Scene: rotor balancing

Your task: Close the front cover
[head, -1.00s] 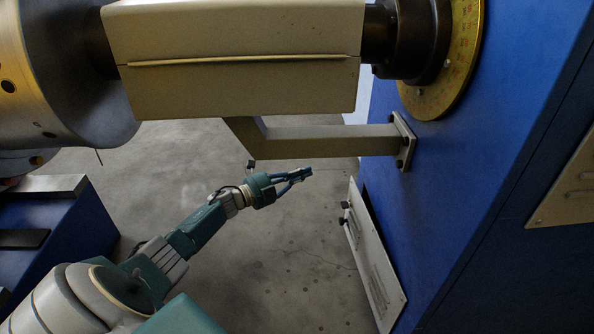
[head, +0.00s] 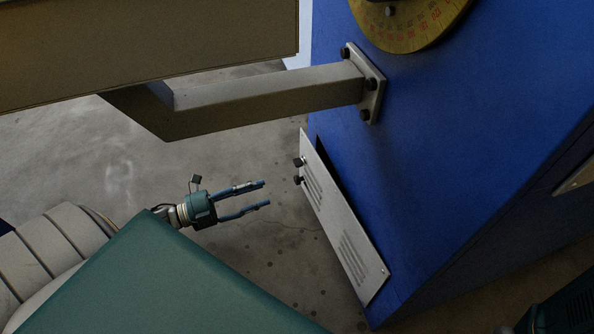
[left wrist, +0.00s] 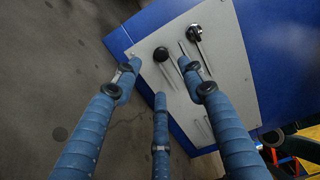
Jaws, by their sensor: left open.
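The front cover (head: 338,222) is a pale grey panel with vent slots and two black knobs (head: 298,171) near its upper left edge. It stands tilted out from the blue machine cabinet (head: 440,130), with a dark gap behind its upper edge. My left gripper (head: 266,194) is open and empty, to the left of the cover and apart from it, fingers pointing at it. In the left wrist view the cover (left wrist: 224,62) lies ahead of the spread blue fingers (left wrist: 158,85), and both knobs show.
A grey bracket arm (head: 270,100) juts left from the cabinet above my left gripper. A large beige beam (head: 150,40) crosses the top left, and a yellow graduated dial (head: 415,25) is at the top. The concrete floor (head: 290,250) around the gripper is clear.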

